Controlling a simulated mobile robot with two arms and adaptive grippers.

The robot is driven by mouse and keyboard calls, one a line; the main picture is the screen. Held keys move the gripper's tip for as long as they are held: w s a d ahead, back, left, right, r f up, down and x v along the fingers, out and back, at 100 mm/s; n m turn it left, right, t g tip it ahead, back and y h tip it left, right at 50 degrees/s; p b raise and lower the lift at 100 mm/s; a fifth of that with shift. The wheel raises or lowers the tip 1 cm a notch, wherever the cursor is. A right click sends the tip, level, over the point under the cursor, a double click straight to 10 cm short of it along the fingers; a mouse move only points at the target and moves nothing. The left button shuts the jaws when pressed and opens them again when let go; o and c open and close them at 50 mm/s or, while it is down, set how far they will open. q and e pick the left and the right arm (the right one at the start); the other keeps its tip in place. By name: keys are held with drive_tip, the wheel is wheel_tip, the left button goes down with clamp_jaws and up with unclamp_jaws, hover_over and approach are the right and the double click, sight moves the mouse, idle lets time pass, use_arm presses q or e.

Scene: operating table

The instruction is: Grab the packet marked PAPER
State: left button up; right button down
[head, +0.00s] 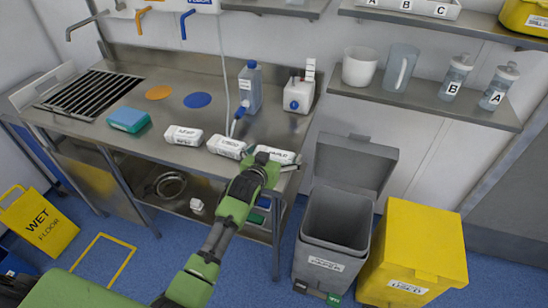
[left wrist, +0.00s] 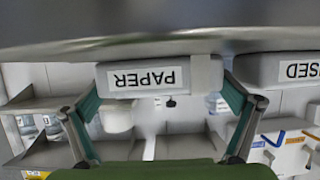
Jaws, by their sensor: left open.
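The white packet marked PAPER (left wrist: 145,78) is in the middle of the left wrist view, its label upside down. In the head view it is the rightmost of three white packets (head: 278,155), at the right end of the steel counter. My left gripper (head: 264,164) is at its near side and covers part of it. In the left wrist view the open fingers (left wrist: 160,90) stand on either side of the packet; I cannot tell whether they touch it. A packet marked USED (left wrist: 298,70) is just beside it. My right gripper is not in view.
Another white packet (head: 184,135) and a blue sponge-like block (head: 128,119) lie farther left on the counter (head: 160,70). A grey bin (head: 330,225) and a yellow bin (head: 418,245) stand on the right.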

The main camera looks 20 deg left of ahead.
use_arm(q)
drive_tip(key=c, duration=0.9)
drive_tip(key=shift+r, duration=0.1)
